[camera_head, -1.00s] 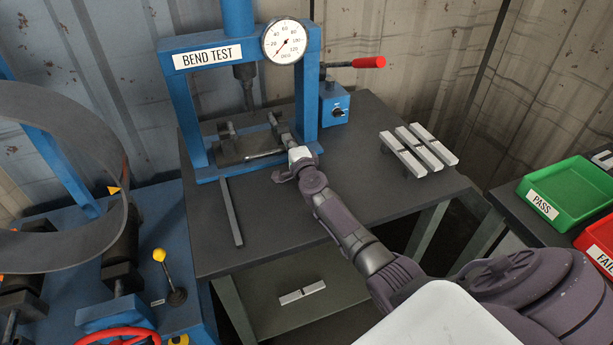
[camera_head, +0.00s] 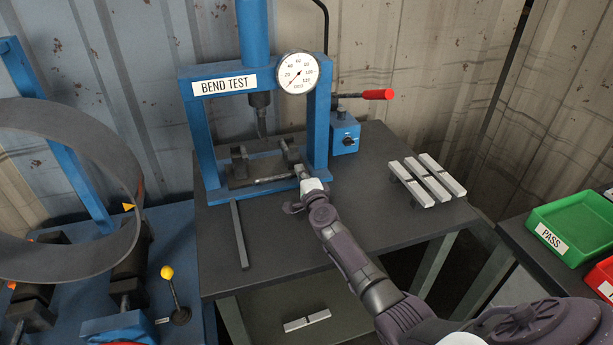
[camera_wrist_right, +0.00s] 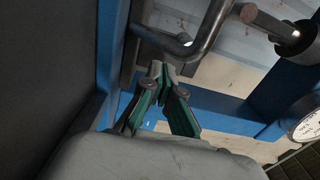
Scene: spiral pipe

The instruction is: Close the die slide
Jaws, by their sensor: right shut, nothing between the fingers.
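The blue bend tester (camera_head: 202,140), labelled BEND TEST, stands on the dark table. The die slide (camera_head: 266,168) sits low between its uprights, with two dark die blocks and a thin metal bar at its front. My right gripper (camera_head: 300,170) reaches in at the slide's right end, beside the right upright. In the right wrist view my right gripper's fingers (camera_wrist_right: 160,72) are shut and empty, close below a bent metal rod (camera_wrist_right: 205,38). I cannot tell whether they touch it. The gripper and arm hide part of the slide's right end. My left gripper is not in view.
A pump box (camera_head: 345,133) with a red-tipped lever (camera_head: 376,95) stands right of the tester. Several light bars (camera_head: 428,180) lie on the table's right. A flat bar (camera_head: 239,235) lies in front. A green PASS tray (camera_head: 575,225) is at far right.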

